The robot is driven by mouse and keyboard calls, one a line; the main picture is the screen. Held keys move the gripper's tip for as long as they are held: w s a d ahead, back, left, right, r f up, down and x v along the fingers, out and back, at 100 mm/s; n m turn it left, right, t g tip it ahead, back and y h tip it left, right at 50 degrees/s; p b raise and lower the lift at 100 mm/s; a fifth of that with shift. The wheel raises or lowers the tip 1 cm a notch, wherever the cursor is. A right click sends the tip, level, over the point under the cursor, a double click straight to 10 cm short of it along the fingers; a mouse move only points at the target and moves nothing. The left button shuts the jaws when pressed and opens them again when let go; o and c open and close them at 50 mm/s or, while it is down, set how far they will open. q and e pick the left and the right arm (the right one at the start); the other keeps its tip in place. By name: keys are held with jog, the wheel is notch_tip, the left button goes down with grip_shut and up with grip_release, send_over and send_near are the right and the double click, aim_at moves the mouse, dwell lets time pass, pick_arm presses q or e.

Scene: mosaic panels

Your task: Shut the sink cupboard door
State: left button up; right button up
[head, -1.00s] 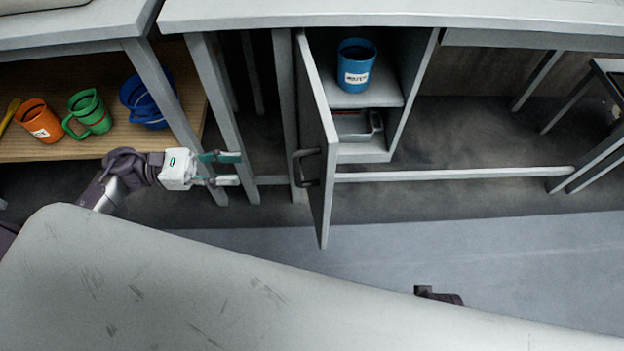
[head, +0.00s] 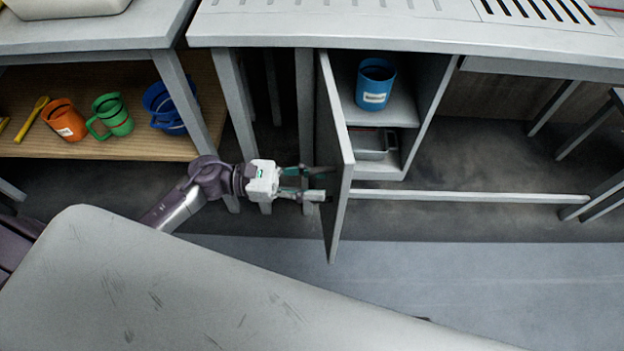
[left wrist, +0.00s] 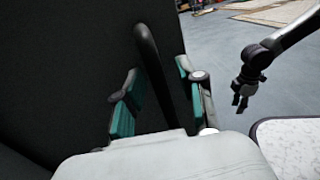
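The grey cupboard door (head: 333,110) stands wide open, swung out from the left side of the cupboard (head: 435,90). My left gripper (head: 318,184) is at the left face of the door, by its handle. In the left wrist view the dark bar handle (left wrist: 152,68) shows between the parted green-padded fingers (left wrist: 160,98) against the dark door face (left wrist: 85,60). The fingers look open; contact with the handle cannot be made out. My right gripper (left wrist: 239,100) shows small and dark in the left wrist view; its opening is unclear.
A blue mug (head: 375,85) stands on the cupboard's upper shelf, and a grey container (head: 371,148) sits below. At left, a wooden shelf (head: 150,142) holds orange, green and blue vessels. The floor (head: 460,275) before the cupboard is clear.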

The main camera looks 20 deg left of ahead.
pick_arm(q)
grip_shut()
dwell(0.4)
